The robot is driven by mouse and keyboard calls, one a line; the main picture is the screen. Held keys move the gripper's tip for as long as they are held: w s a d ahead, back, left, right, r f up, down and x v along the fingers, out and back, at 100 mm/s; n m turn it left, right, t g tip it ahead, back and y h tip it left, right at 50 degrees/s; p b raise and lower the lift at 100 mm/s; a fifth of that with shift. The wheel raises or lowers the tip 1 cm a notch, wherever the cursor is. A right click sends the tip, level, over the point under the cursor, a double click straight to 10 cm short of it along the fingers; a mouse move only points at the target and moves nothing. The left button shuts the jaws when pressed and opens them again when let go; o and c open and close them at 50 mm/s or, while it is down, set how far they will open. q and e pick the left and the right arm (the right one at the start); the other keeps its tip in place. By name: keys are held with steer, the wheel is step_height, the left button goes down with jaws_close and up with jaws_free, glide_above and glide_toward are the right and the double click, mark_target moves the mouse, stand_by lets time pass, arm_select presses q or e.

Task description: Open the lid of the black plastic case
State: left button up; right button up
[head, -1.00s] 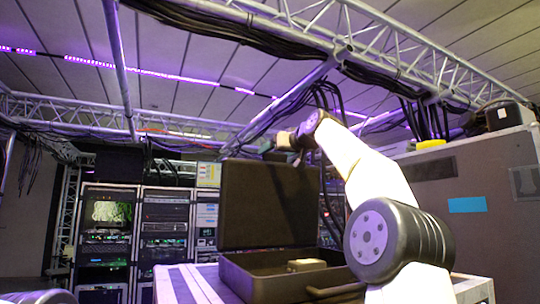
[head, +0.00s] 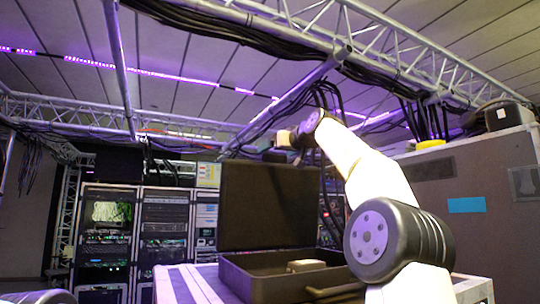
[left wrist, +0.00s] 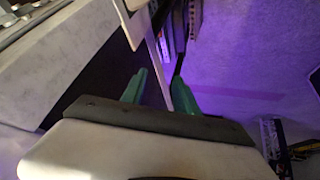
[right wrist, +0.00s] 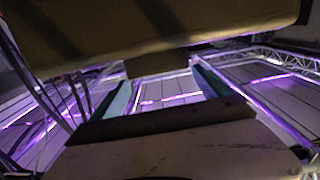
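The black plastic case (head: 262,284) stands on a white-topped stand in the head view. Its lid (head: 268,208) stands up, about upright, above the open base. A small pale block (head: 306,265) lies in the base. My right gripper (head: 285,140) is just above the lid's top edge; whether it touches is unclear. In the right wrist view, the right fingers (right wrist: 165,76) are spread, with a dark block just beyond their tips and a brown panel above. My left gripper is outside the head view; in the left wrist view its fingers (left wrist: 161,80) are apart and empty.
Equipment racks (head: 107,235) stand at the back left. A large brown case (head: 468,205) stands at the right. Metal trusses (head: 410,65) and hanging black cables (head: 330,97) run overhead. Bare floor (left wrist: 250,60) shows in the left wrist view.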

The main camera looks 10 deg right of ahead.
steer(key=shift+o, duration=0.6)
steer(key=shift+f, duration=0.1)
steer(key=shift+s, duration=0.1)
steer(key=v, duration=0.7)
steer(key=shift+s, duration=0.3)
steer(key=shift+d, duration=0.1)
